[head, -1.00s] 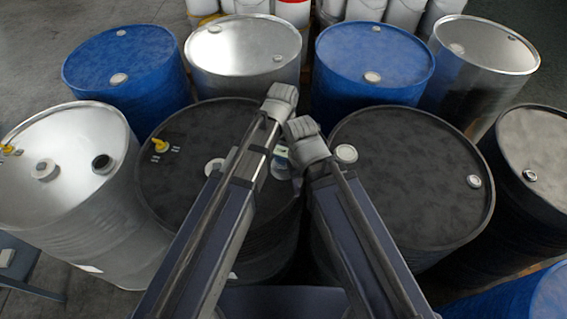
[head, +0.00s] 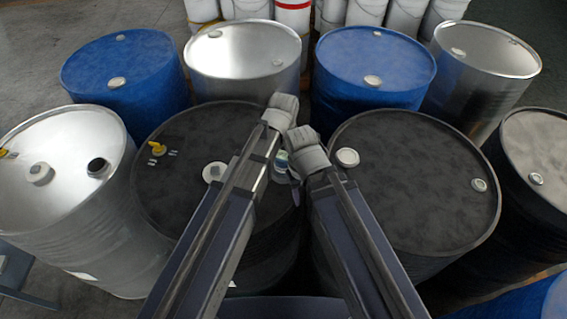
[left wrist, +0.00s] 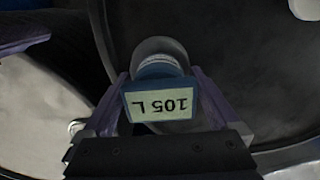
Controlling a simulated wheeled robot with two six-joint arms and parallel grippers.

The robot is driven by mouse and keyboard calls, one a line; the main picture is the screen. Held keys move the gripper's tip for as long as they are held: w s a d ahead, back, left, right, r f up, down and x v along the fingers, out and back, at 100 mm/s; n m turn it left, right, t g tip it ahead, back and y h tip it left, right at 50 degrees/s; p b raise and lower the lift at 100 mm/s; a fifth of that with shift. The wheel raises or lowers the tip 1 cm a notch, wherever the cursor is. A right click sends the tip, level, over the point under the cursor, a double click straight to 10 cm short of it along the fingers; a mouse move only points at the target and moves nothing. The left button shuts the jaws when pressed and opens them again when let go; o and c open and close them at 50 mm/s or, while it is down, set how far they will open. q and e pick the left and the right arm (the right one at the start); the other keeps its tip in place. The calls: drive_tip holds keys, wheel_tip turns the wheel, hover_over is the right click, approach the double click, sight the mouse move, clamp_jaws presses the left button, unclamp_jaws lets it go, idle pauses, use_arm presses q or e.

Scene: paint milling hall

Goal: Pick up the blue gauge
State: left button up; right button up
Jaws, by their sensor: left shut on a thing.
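The blue gauge (left wrist: 160,72) is a small blue thing with a clear rounded part and a pale label reading "105 L", upside down in the left wrist view. My left gripper (left wrist: 162,88) is shut on it, with one purple finger on each side. In the head view only a small part of the gauge (head: 281,160) shows between my two wrists, over the dark drum at left. I cannot tell whether it touches the lid. My right wrist is close beside my left one. My right gripper (head: 300,170) is mostly hidden under its wrist.
Dark drums (head: 415,185) stand beneath and right of my arms. A silver drum (head: 70,150) is at left; blue drums (head: 375,60) and silver drums (head: 240,55) stand behind. White pails line the back.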

use_arm(q)
drive_tip(key=c, duration=0.6)
wheel_tip(320, 180, up, 21)
drive_tip(key=p, duration=2.1)
drive_tip(key=shift+r, duration=0.1)
